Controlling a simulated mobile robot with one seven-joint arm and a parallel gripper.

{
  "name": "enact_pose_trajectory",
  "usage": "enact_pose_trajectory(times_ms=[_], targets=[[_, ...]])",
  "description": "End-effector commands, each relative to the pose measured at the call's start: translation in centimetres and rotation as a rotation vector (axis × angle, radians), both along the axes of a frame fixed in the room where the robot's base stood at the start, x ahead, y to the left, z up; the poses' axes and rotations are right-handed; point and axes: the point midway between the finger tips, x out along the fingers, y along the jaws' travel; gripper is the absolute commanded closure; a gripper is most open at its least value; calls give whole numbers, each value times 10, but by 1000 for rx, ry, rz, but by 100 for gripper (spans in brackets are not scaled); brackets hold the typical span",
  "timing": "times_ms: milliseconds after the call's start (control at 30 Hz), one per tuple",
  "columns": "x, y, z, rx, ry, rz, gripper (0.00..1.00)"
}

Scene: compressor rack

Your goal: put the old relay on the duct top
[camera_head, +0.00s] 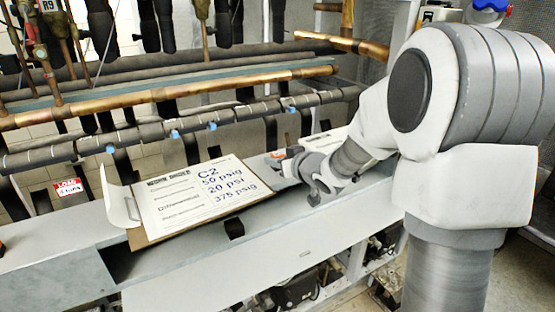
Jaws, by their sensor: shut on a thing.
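My gripper (287,165) is at the end of the arm, low over the grey duct top (262,214), just right of the work order board. It is shut on a small dark thing with an orange-red patch (279,154), which I take to be the old relay. The gripper and wrist hide most of it, and I cannot tell whether it touches the duct top. The duct top runs from lower left to right, with bare grey strips along its front edge and at its left end.
A work order board (195,196) marked C2 lies on the duct, with a raised white flap (121,206) at its left. A dark opening (150,262) shows below it. Copper and insulated pipes (170,95) run behind. A red-and-white tag (70,187) hangs at left.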

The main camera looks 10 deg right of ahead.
Motion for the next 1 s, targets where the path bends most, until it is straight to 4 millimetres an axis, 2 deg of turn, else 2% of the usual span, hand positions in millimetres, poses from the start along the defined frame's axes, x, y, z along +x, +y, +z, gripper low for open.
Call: enact_pose_trajectory(times_ms=[333, 367, 533, 867, 1000], targets=[[0, 0, -2, 0, 0, 0, 100], [0, 0, -2, 0, 0, 0, 63], [0, 0, -2, 0, 0, 0, 32], [-1, -1, -1, 0, 0, 0, 31], [-11, -4, 4, 1, -1, -2, 31]])
